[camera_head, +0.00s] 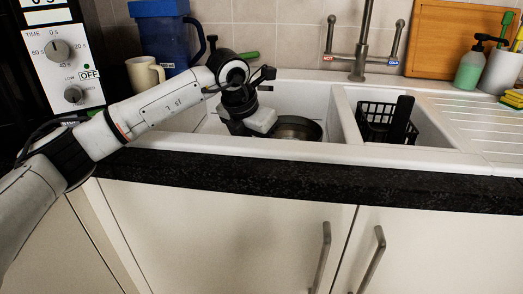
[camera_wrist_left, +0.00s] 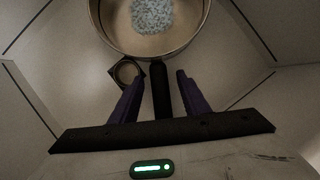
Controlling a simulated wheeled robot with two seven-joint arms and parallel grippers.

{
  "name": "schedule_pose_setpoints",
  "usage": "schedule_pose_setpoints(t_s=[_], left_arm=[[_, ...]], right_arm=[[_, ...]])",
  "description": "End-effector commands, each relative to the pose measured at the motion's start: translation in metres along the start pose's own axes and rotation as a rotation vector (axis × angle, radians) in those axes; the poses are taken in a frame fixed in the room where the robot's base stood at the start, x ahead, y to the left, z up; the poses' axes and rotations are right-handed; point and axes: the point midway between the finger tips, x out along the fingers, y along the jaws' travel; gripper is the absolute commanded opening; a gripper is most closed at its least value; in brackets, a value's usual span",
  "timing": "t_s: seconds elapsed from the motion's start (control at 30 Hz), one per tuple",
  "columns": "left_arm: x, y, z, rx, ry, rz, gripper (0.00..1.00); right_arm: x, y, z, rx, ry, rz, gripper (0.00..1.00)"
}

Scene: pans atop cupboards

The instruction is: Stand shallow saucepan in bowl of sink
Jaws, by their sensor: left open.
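The shallow saucepan (camera_head: 297,128) is inside the large bowl of the white sink (camera_head: 305,97), partly hidden by the front rim and my gripper. In the left wrist view the saucepan (camera_wrist_left: 188,38) is at the top, seen from above, with a pale speckled patch inside. It looks upright, on the sink floor (camera_wrist_left: 60,65). Its dark handle (camera_wrist_left: 161,90) points toward my left gripper (camera_wrist_left: 160,73). The gripper's purple fingers are open, one on each side of the handle, with gaps visible. In the head view my left gripper (camera_head: 262,122) reaches down into the bowl. My right gripper is out of view.
A small basin with a black rack (camera_head: 376,118) is right of the bowl. The tap (camera_head: 360,45) stands behind. A mug (camera_head: 146,74) and blue jug (camera_head: 168,40) are at the left. The drain (camera_wrist_left: 127,72) lies beside the handle. The draining board (camera_head: 465,120) is mostly clear.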

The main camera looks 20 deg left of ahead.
Motion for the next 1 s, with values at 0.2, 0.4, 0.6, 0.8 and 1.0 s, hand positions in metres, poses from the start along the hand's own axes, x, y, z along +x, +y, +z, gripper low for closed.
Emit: schedule_pose_setpoints(t_s=[0.2, 0.4, 0.6, 0.8, 1.0], left_arm=[[-0.036, 0.001, 0.002, 0.001, -0.007, 0.001, 0.42], [-0.077, 0.0, 0.002, 0.0, -0.008, 0.001, 0.42], [-0.1, 0.0, 0.002, 0.001, -0.007, 0.0, 0.42], [-0.116, 0.0, 0.006, 0.0, -0.006, 0.0, 0.42], [-0.139, 0.0, 0.016, 0.0, -0.007, -0.001, 0.42]], right_arm=[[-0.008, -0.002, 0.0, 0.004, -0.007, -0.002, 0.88], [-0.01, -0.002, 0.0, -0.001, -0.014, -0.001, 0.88], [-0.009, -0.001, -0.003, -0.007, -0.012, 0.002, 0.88], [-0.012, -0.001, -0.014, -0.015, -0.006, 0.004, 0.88], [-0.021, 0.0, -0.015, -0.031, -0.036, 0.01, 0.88]])
